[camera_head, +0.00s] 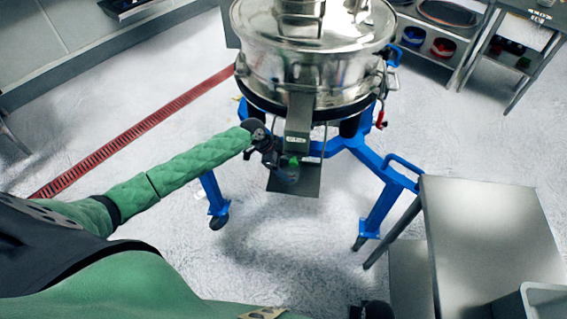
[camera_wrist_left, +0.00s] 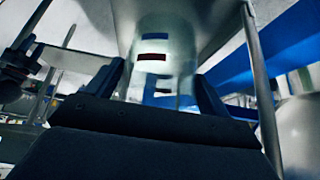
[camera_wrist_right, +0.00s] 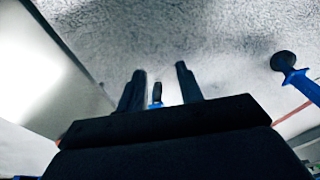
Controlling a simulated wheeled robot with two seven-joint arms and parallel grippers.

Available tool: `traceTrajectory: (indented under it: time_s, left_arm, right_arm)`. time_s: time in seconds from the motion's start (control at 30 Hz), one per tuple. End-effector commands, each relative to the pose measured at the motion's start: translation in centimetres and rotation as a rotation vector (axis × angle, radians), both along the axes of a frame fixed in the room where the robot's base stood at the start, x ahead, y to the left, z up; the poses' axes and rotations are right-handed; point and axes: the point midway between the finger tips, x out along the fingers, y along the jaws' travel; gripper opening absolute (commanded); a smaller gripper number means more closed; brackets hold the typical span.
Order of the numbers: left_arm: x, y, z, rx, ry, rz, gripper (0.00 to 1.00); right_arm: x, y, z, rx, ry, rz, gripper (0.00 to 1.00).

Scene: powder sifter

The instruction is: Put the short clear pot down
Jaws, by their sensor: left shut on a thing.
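The short clear pot (camera_wrist_left: 153,68), with small dark, red and blue marks on its wall, is between the fingers of my left gripper (camera_wrist_left: 158,88) in the left wrist view. The left gripper is shut on it. In the head view my left gripper (camera_head: 284,168) is under the steel sifter's outlet chute (camera_head: 298,122), above or at a small plate (camera_head: 306,183). The pot is mostly hidden there, and I cannot tell whether it touches the plate. My right gripper (camera_wrist_right: 160,74) is open and empty in the right wrist view, above the floor.
The steel sifter (camera_head: 300,75) stands on a blue wheeled frame (camera_head: 375,205). A steel table (camera_head: 490,235) is at the right, with a grey bin (camera_head: 535,300) at its near corner. Shelves (camera_head: 440,45) stand at the back right. The floor in front of the frame is clear.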

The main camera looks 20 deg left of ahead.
Motion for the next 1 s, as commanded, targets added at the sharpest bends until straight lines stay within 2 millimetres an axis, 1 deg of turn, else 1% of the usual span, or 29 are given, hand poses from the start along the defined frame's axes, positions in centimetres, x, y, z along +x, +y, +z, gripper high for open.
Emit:
traceTrajectory:
  time_s: [0.1, 0.23, 0.37, 0.67, 0.7, 0.8, 1.0]
  left_arm:
    - [-0.1, 0.3, -0.3, 0.002, 0.002, 0.002, 0.57]
    - [-0.1, 0.3, -0.5, 0.002, 0.001, 0.001, 0.57]
    - [-0.1, 0.3, -0.7, 0.002, 0.000, 0.001, 0.57]
    - [-0.1, 0.3, -0.8, 0.002, 0.000, 0.001, 0.57]
    - [-0.1, 0.3, -0.8, 0.002, 0.001, 0.001, 0.82]
    - [-0.1, 0.3, -0.8, 0.002, 0.001, 0.001, 1.00]
    - [-0.1, 0.3, -0.8, 0.002, 0.000, 0.001, 1.00]
  right_arm:
    - [-0.4, -0.3, -1.7, -0.003, 0.002, 0.000, 0.36]
    - [-0.6, -0.4, -2.9, -0.005, 0.001, -0.001, 0.36]
    - [-0.7, -0.4, -3.2, -0.005, 0.002, 0.000, 0.36]
    - [-0.6, -0.4, -3.0, -0.005, 0.001, -0.001, 0.36]
    - [-0.5, -0.3, -2.8, -0.004, -0.001, -0.001, 0.36]
    - [-0.4, -0.3, -2.6, -0.003, -0.004, -0.002, 0.36]
    - [-0.3, -0.2, -2.6, -0.002, -0.004, -0.002, 0.36]
